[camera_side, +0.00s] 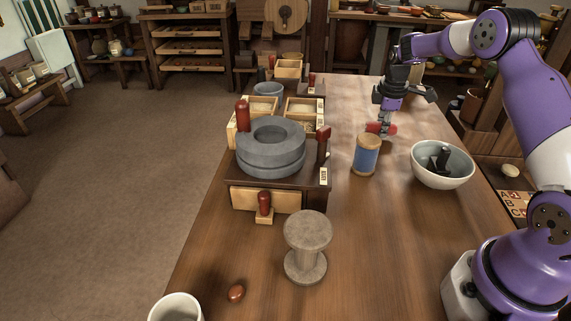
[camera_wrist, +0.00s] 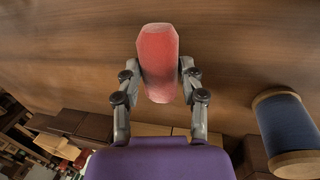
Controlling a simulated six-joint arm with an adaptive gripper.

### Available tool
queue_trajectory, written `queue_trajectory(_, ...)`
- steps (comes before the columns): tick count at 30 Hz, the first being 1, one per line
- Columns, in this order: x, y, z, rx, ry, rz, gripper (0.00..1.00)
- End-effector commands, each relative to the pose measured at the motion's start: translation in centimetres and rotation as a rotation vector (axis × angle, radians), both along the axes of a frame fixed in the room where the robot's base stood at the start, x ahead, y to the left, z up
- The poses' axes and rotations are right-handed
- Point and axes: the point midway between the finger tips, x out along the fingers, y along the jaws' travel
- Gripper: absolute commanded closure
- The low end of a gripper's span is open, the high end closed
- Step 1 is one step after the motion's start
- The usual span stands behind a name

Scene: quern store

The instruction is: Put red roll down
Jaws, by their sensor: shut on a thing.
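The red roll (camera_wrist: 158,62) sits between the two fingers of my gripper (camera_wrist: 159,85) in the wrist view, with a finger against each side. In the side view my gripper (camera_side: 386,125) is over the far right part of the table, and the red roll (camera_side: 391,129) shows at its fingertips. The roll is close to the tabletop (camera_side: 330,240); I cannot tell whether it touches. The fingers hide part of the roll in the side view.
A blue spool with wooden ends (camera_side: 366,155) stands nearby, also in the wrist view (camera_wrist: 289,130). A pale bowl (camera_side: 442,165) is to its right. A stone quern (camera_side: 271,148) on a wooden box stands left. A grey spool (camera_side: 307,245) and brown egg-shaped thing (camera_side: 236,293) are nearer.

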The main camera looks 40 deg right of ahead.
Motion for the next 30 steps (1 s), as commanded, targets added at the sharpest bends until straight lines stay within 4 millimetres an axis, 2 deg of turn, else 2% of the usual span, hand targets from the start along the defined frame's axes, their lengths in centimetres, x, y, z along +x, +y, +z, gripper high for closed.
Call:
queue_trajectory(3, 0.0, 0.0, -0.8, 0.000, 0.000, -0.001, 0.92)
queue_trajectory(12, 0.0, 0.0, -1.0, 0.000, 0.000, -0.001, 0.93)
queue_trajectory(13, 0.0, 0.0, -1.0, -0.001, -0.001, -0.001, 0.49)
queue_trajectory(14, 0.0, 0.0, -1.0, -0.001, -0.001, -0.001, 0.34)
queue_trajectory(15, 0.0, 0.0, -1.0, -0.001, -0.001, -0.001, 0.24)
queue_trajectory(26, 0.0, 0.0, -0.9, -0.001, -0.001, -0.001, 0.24)
queue_trajectory(30, -0.1, 0.2, 0.3, -0.002, -0.003, 0.000, 0.24)
